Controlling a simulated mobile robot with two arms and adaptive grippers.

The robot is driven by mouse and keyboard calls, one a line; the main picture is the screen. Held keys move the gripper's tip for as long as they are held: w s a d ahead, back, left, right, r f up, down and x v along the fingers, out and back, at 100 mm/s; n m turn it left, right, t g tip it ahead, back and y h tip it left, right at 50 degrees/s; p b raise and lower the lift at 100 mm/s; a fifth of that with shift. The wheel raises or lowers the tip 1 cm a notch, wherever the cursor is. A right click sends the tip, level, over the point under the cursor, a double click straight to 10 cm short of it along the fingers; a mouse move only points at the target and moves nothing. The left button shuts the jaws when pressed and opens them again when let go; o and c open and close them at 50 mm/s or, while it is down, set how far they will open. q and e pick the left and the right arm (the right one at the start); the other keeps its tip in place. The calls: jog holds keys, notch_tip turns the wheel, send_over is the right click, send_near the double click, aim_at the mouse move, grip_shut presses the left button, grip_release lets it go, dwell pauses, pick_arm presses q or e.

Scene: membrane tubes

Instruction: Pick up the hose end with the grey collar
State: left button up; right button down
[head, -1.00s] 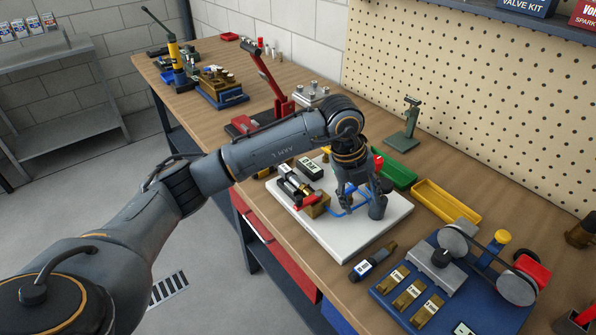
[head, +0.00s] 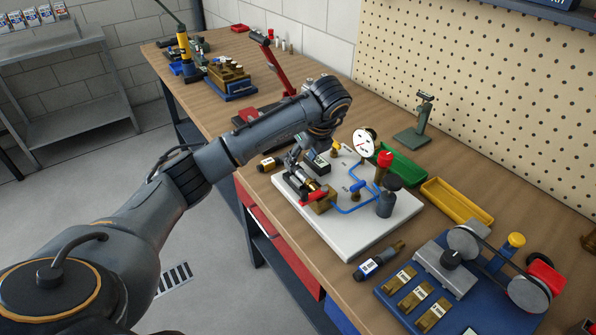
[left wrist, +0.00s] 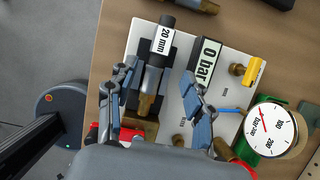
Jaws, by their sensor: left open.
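A dark hose end labelled "20 mm" (left wrist: 162,45) with a brass tip lies on a dark cradle on the white board (left wrist: 236,120). It also shows in the head view (head: 300,178), partly hidden by my gripper. My left gripper (left wrist: 160,74) is open, with one finger on each side of this hose end. I cannot tell if the fingers touch it. A loose dark hose end with a blue-and-white label (head: 370,266) lies on the bench in front of the board. I cannot make out a grey collar for certain on either. My right gripper is not in view.
A pressure gauge (left wrist: 272,128), a "0 bar" display (left wrist: 206,58) and a yellow-handled valve (left wrist: 252,72) stand close to the gripper. Blue pipe (head: 356,206) and a dark cylinder (head: 386,205) are on the board. A brass-and-dark fitting (head: 266,164) lies beyond its left edge.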

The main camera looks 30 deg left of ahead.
pick_arm(q)
jog(key=x, duration=0.2)
jog(key=p+x, duration=0.1)
jog(key=x, duration=0.1)
jog(key=shift+a+f, duration=0.2)
jog(key=shift+a, duration=0.35)
grip_shut()
